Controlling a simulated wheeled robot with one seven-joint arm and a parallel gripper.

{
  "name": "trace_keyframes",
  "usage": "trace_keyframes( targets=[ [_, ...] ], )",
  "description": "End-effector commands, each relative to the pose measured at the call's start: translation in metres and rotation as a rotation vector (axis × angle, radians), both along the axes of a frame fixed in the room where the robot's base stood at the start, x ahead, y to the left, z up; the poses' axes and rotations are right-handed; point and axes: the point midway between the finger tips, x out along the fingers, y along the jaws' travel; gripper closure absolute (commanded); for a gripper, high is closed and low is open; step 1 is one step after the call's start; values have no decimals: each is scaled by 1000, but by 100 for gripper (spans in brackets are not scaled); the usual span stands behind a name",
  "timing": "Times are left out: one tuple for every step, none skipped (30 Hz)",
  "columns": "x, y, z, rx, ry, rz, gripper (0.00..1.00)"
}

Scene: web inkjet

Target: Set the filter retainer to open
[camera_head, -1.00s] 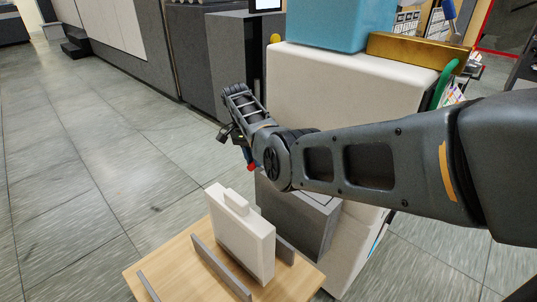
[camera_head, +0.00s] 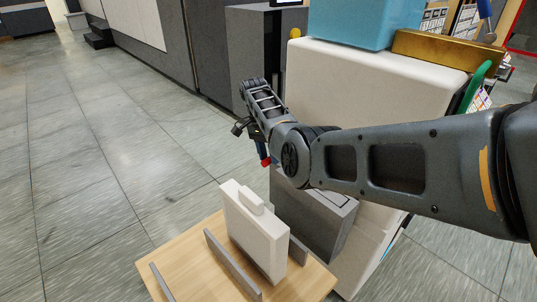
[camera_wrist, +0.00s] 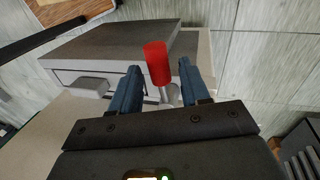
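A red-tipped lever (camera_wrist: 157,62) with a pale metal stem stands at the side of a grey box (camera_wrist: 120,45) in the wrist view; I take it to be the filter retainer. My gripper (camera_wrist: 158,72) has its two blue fingers apart, one on each side of the lever. The red tip lies between and slightly beyond the fingertips, and I see no clear contact. In the head view a small red part (camera_head: 265,161) shows below my wrist, beside the grey box (camera_head: 315,215). My fingers are mostly hidden there.
A white cartridge-like block (camera_head: 255,230) stands upright between grey rails on a wooden table (camera_head: 190,262). A large white machine (camera_head: 340,85) carries a blue box (camera_head: 365,22) and a brass-coloured tray (camera_head: 430,48). The box has a drawer-like handle (camera_wrist: 88,86). Open floor lies left.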

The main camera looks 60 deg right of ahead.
Motion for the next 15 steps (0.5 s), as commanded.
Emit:
trace_keyframes(
  targets=[
    [0,0,0,0,1,0,50],
    [0,0,0,0,1,0,50],
    [0,0,0,0,1,0,50],
    [0,0,0,0,1,0,50],
    [0,0,0,0,1,0,50],
    [0,0,0,0,1,0,50],
    [0,0,0,0,1,0,50],
    [0,0,0,0,1,0,50],
    [1,0,2,-1,0,0,50],
    [1,0,4,-1,0,0,50],
    [2,-1,7,-1,-1,0,50],
    [3,-1,11,-1,-2,0,50],
    [4,-1,15,-1,-1,0,50],
    [6,-1,19,-1,-1,0,50],
    [8,-1,26,-1,-2,0,50]
  ],
)
